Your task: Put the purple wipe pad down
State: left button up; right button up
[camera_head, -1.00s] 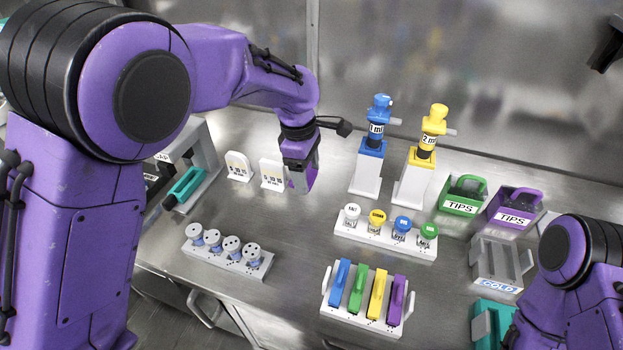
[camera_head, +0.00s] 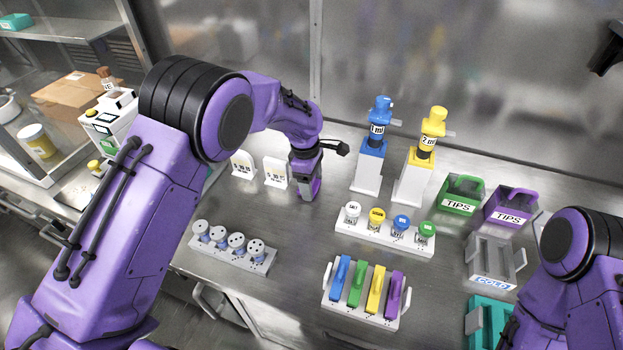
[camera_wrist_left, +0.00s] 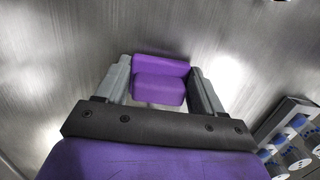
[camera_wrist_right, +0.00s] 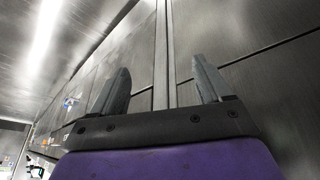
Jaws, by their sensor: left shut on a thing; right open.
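My left gripper (camera_head: 307,182) is shut on the purple wipe pad (camera_wrist_left: 160,88), a small purple block with a step across it. In the left wrist view the pad sits between both fingers over bare metal. In the head view the pad (camera_head: 317,187) shows low at the gripper, just right of two small white label stands. I cannot tell whether it touches the counter. My right gripper (camera_wrist_right: 161,78) is open and empty, facing metal panels; its fingers are not in the head view.
A blue pipette (camera_head: 371,146) and a yellow one stand right of the left gripper. A white rack (camera_head: 392,237) of capped vials, a rack (camera_head: 365,314) of coloured pieces and a rack (camera_head: 229,259) of grey-topped tubes stand nearer. Bare counter (camera_head: 285,225) lies between them.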

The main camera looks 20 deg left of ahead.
pick_arm(q)
jog(key=shift+f, duration=0.3)
jog(key=o, duration=1.2)
jog(key=shift+f, duration=0.1)
jog(key=b, duration=0.3)
jog(key=shift+f+b, duration=0.1)
jog(key=shift+b, duration=0.2)
notch_tip(320, 180, up, 12)
jog(key=a+p, duration=0.1)
jog(key=a, duration=0.1)
jog(key=shift+w+f, duration=0.2)
jog(key=shift+w, duration=0.1)
